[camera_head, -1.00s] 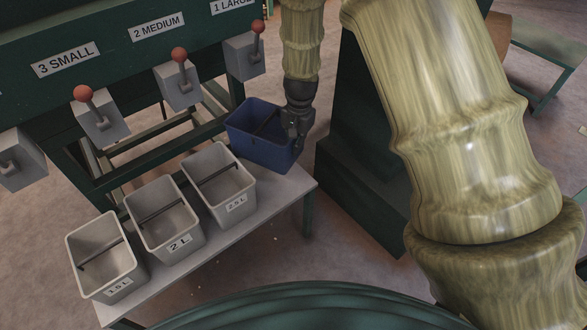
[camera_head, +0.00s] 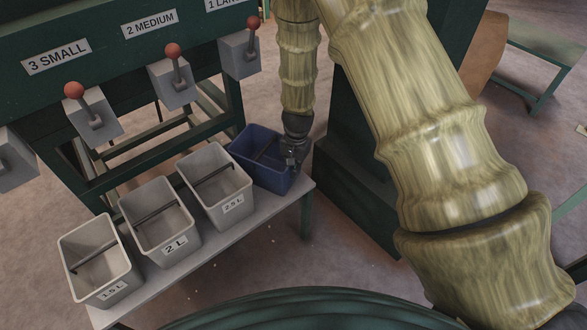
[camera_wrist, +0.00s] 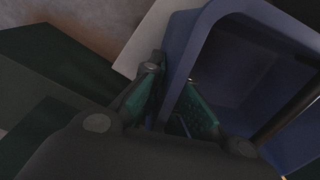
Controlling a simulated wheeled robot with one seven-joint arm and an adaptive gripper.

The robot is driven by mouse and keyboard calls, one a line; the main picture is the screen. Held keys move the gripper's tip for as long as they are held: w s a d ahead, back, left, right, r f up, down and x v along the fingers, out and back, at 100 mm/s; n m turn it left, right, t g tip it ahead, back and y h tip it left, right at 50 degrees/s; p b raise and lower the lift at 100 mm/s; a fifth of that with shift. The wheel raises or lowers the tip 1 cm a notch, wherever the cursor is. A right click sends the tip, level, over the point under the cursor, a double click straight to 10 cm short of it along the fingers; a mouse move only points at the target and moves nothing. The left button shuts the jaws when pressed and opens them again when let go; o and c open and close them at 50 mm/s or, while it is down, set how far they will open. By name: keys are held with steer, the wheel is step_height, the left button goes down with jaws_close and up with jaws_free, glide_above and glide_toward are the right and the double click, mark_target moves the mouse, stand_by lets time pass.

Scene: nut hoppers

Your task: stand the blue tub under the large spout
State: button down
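The blue tub (camera_head: 268,178) is at the right end of the low bench, right of the 2.5 L tub. It looks upright, with a dark bar across its opening. I cannot tell whether its base touches the bench. My gripper (camera_head: 292,157) is at its right-hand wall. In the wrist view the blue tub (camera_wrist: 216,35) fills the right side, and my gripper (camera_wrist: 174,100) has one green-padded finger on each side of its wall, closed on it. The label for 1 LARGE (camera_head: 230,3) is cut off at the top edge.
Three pale tubs, 1.5 L (camera_head: 113,291), 2 L (camera_head: 190,232) and 2.5 L (camera_head: 240,190), stand in a row on the bench (camera_head: 215,238). Red-knobbed lever boxes (camera_head: 240,58) and the green hopper frame (camera_head: 110,180) are behind. A dark green block (camera_head: 350,195) stands to the right.

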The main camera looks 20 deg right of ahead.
steer(key=c, duration=1.6)
jaws_free()
steer(key=shift+c, duration=0.2)
step_height(320, 180, up, 12)
steer(key=p, duration=0.2)
steer(key=s+d+f+n+h, duration=0.2)
steer(key=s+d+f+n, duration=0.15)
steer(key=s+f, duration=1.4)
steer(key=s+a+f+n, duration=0.2)
steer(key=s, duration=0.8)
steer(key=s+a+f+n+y, duration=0.1)
steer(key=s+f+n, duration=0.2)
steer(key=s, duration=0.7)
steer(key=shift+s+a+f+n+y, duration=0.2)
steer(key=shift+a+f+n+y, duration=0.05)
steer(key=shift+a+n+y, duration=0.1)
